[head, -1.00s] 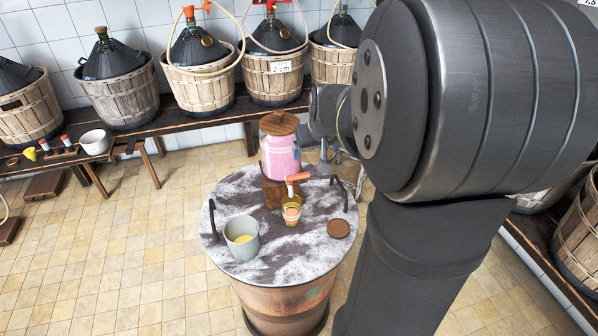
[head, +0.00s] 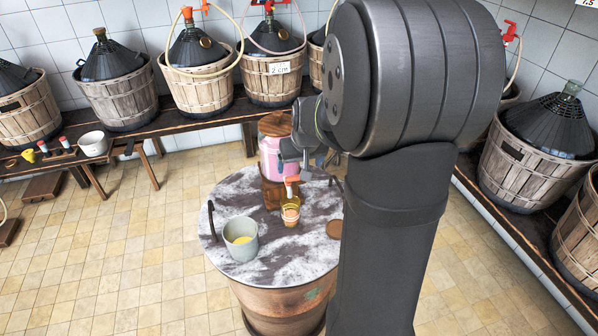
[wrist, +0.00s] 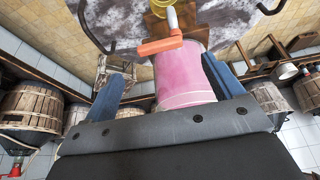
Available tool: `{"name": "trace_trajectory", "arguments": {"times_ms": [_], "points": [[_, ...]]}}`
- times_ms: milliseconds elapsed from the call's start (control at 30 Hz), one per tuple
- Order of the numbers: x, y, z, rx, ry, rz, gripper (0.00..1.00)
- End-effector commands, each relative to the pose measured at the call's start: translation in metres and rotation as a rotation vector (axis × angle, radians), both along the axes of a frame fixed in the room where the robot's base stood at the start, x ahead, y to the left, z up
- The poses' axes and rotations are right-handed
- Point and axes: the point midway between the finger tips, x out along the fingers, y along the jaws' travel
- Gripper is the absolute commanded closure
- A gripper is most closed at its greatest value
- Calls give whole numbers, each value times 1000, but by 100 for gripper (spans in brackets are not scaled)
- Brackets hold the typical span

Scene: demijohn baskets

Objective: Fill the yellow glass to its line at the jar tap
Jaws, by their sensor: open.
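The jar (head: 270,164) holds pink liquid under a wooden lid and sits on a wooden stand (head: 272,195) on the round marble top. Its tap has an orange lever (head: 291,180), which also shows in the wrist view (wrist: 158,46). The yellow glass (head: 290,213) stands upright below the tap; its lower part looks pinkish-orange, but I cannot read its line or level. The glass is only partly seen at the top of the wrist view. My gripper (head: 303,166) is open and empty beside the jar's right front, near the lever.
A wooden disc (head: 334,229) lies at the right, partly behind my arm. A dark handle (head: 212,219) rises at the left edge. Basketed demijohns line the benches around.

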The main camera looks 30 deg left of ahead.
Motion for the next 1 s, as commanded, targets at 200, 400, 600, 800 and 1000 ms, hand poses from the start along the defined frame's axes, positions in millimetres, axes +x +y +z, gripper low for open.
{"name": "trace_trajectory", "arguments": {"times_ms": [200, 400, 600, 800, 1000], "points": [[9, 10, -35, -2, 3, 0, 15], [15, 15, -51, 0, 2, -1, 15], [16, 16, -55, 1, 0, -1, 15], [16, 16, -55, 0, 0, -1, 18], [16, 16, -55, 0, 0, 0, 58]]}}
